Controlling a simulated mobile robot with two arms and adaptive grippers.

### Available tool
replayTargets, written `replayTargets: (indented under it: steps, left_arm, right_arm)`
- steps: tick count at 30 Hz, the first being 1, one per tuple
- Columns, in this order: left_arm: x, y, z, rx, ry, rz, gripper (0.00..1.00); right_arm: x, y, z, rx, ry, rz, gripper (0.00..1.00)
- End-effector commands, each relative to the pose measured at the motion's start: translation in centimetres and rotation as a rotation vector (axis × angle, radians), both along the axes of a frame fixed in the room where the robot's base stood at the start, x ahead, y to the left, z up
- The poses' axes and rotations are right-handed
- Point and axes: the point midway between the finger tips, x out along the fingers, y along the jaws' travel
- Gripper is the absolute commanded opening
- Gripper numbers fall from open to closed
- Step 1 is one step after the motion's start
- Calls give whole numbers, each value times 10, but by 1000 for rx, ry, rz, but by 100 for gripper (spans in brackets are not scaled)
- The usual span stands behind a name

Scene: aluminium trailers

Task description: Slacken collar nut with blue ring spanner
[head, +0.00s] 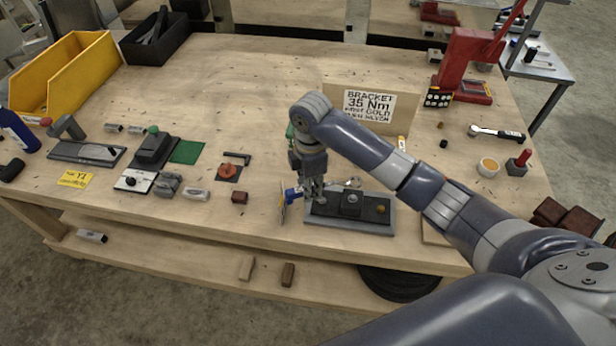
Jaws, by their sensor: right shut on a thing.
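My right gripper (311,192) points down over the left end of a dark fixture plate (365,218) near the table's front edge. It is shut on the blue ring spanner (292,193), of which only a short blue part shows left of the fingers. The plate carries a dark block (351,203) and a small brass-coloured round part (381,209). The collar nut cannot be made out for certain, and the gripper hides part of the plate's left end. I cannot tell whether the spanner touches a nut. My left gripper is out of view.
A sign board (368,104) stands behind my right arm. Left of the fixture lie a red-brown block (239,197), a red knob part (229,172) and other fixtures.

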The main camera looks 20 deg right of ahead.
Motion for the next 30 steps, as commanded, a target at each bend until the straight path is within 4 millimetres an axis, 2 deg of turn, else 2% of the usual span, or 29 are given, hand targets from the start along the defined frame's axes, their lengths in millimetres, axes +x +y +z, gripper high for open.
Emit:
replayTargets:
  steps: [5,13,20,30]
  left_arm:
    - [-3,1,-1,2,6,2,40]
    - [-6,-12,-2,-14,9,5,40]
    - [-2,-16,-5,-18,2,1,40]
    - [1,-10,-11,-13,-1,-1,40]
  right_arm:
    - [0,0,0,0,-1,0,0]
    - [0,0,-4,1,2,0,0]
    - [0,0,-17,1,2,-1,0]
    - [0,0,-37,1,2,-1,0]
